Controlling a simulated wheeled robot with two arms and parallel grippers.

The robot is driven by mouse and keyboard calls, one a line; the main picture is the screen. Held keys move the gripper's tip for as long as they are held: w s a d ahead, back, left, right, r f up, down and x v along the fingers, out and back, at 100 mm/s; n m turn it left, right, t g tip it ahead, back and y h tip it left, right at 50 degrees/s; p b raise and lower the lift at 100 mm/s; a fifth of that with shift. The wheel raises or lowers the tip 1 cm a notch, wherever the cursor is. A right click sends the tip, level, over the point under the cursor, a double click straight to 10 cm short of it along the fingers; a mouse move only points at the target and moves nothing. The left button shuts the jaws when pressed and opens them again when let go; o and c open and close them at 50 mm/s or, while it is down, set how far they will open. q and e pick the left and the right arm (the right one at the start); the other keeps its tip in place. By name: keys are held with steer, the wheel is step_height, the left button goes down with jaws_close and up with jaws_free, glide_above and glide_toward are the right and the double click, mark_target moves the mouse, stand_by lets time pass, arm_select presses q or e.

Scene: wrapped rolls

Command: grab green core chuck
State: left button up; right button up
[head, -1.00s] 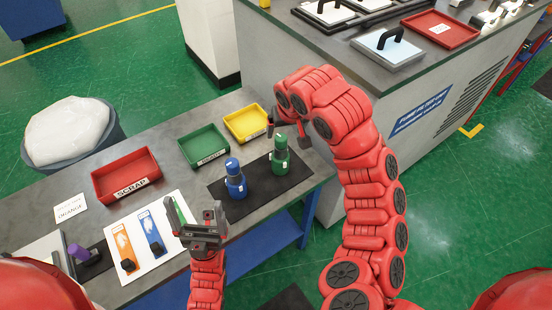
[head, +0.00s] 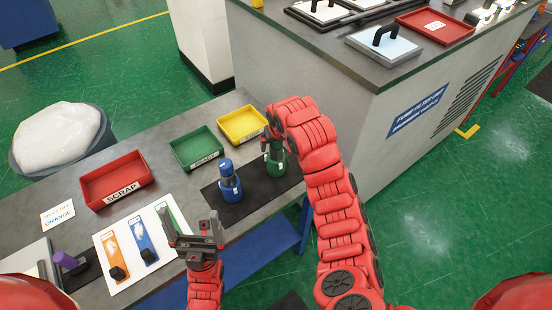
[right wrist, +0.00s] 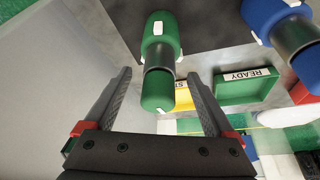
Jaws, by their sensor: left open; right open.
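The green core chuck (head: 276,165) stands upright on the black mat at the right end of the bench, its top partly hidden by my right gripper. My right gripper (head: 268,138) is open at its upper part. In the right wrist view the green core chuck (right wrist: 157,55) shows between the two spread fingers of my right gripper (right wrist: 160,76), which do not clearly touch it. The blue core chuck (head: 229,182) stands upright to its left on the mat. My left gripper (head: 196,226) is open and empty above the bench's front edge.
A yellow tray (head: 262,132) and a green READY tray (head: 215,155) sit behind the chucks. A red SCRAP tray (head: 148,195), a card with coloured strips (head: 101,241) and a purple-topped piece (head: 66,261) lie further left. A grey cabinet (head: 355,105) stands close on the right.

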mark_target(276, 159)
steer(key=shift+p+x, duration=0.6)
steer(key=shift+x, duration=0.95)
steer(key=shift+w, duration=0.15)
jaws_close()
steer(key=shift+r, duration=0.1)
